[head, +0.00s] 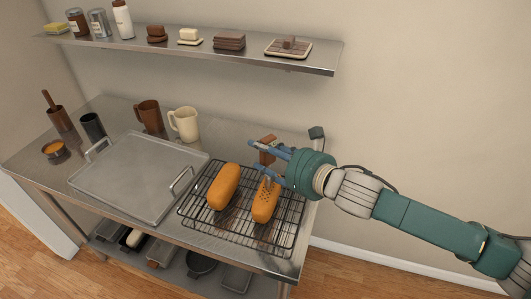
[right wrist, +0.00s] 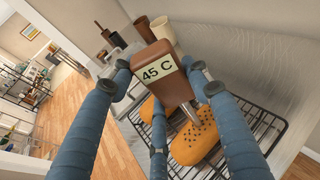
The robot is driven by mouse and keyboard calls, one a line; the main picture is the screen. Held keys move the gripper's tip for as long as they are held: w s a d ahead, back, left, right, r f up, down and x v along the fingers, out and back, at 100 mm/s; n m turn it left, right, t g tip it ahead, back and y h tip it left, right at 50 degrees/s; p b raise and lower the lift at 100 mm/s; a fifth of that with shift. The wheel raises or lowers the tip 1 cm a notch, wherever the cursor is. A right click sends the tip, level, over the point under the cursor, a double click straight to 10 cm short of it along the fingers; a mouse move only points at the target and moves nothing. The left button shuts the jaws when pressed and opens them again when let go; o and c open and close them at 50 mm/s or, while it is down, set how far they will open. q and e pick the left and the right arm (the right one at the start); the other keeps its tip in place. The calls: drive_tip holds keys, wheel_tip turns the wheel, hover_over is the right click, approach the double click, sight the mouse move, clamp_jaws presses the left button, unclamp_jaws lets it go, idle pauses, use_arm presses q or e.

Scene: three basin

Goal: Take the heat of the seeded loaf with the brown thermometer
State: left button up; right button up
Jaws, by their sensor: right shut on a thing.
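The seeded loaf (head: 265,201), orange-brown with dark seeds, lies on the right part of a black wire rack (head: 236,240). It also shows in the right wrist view (right wrist: 195,142). My right gripper (head: 262,153) is shut on the brown thermometer (head: 267,141), above the loaf. In the right wrist view the thermometer (right wrist: 166,88) has a pale display reading "45 C". Its metal probe points down and meets the top of the seeded loaf; I cannot tell how deep the tip is. My left gripper is not in view.
A plain loaf (head: 223,186) lies left of the seeded loaf on the rack. A large metal tray (head: 135,178) with handles is further left. A brown mug (head: 149,116) and cream mug (head: 185,124) stand behind. A wall shelf (head: 320,61) with small items is above.

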sight(267, 141)
drive_tip(key=shift+f, duration=0.6)
idle(1.6)
wheel_tip(267, 141, up, 6)
drive_tip(key=p, duration=0.5)
drive_tip(key=shift+f+p, duration=0.25)
drive_tip(key=shift+p, duration=0.1)
drive_tip(key=shift+r+p, duration=0.65)
drive_tip(key=shift+r, duration=0.15)
drive_tip(key=shift+f, duration=0.1)
